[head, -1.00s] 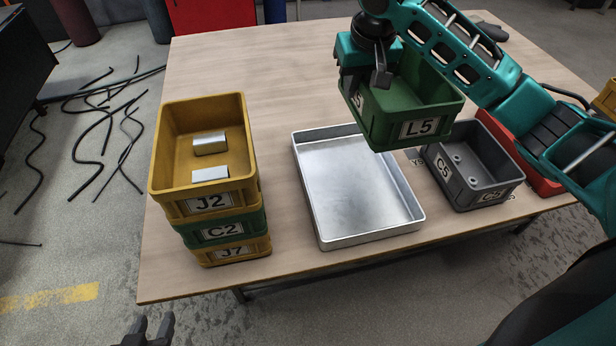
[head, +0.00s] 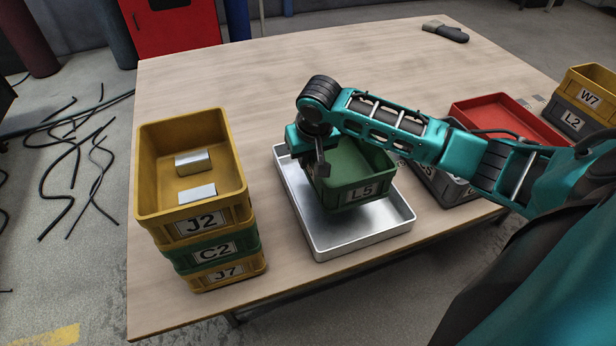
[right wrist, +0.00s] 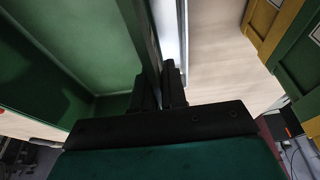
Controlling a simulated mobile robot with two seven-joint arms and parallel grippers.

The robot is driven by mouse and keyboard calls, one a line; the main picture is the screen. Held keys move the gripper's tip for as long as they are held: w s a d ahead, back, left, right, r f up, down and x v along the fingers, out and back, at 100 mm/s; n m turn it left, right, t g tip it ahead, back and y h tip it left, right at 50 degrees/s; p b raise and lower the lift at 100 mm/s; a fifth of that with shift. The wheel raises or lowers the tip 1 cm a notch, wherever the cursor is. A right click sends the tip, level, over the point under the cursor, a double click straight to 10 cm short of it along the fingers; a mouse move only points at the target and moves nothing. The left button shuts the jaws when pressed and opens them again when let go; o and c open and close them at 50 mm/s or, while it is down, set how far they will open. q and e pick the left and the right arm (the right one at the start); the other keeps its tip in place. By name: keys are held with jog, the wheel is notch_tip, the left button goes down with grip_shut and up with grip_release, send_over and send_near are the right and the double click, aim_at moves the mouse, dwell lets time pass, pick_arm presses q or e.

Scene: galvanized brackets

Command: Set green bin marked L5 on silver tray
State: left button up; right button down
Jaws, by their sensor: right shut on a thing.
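The green bin marked L5 (head: 358,192) is upright over the right part of the silver tray (head: 314,238), within its rim in the head view. I cannot tell whether its base touches the tray floor. My right gripper (head: 322,170) is shut on the bin's left wall. The right wrist view shows the bin's green inside (right wrist: 75,50), its wall between the fingers (right wrist: 158,88), and a strip of the tray (right wrist: 170,35) beyond. The part of the bin I see inside is empty. My left gripper is not in view.
A stack of bins J2 (head: 200,226), C2 (head: 212,252) and J7 (head: 226,273) stands left of the tray, with metal pieces in J2. A grey bin (head: 440,185), partly behind my arm, and a red bin (head: 505,110) are at right.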

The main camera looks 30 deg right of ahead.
aim_at(307, 177)
jog(key=shift+f+b, duration=0.45)
jog(key=shift+f, duration=2.4)
jog(key=shift+f, duration=0.1)
jog(key=c, duration=1.2)
grip_release()
jog(key=p+v, duration=0.2)
jog(key=v, duration=0.9)
jog(key=shift+s+a+r+p, duration=0.1)
jog(key=shift+s+r+p, duration=0.15)
jog(key=shift+r, duration=0.35)
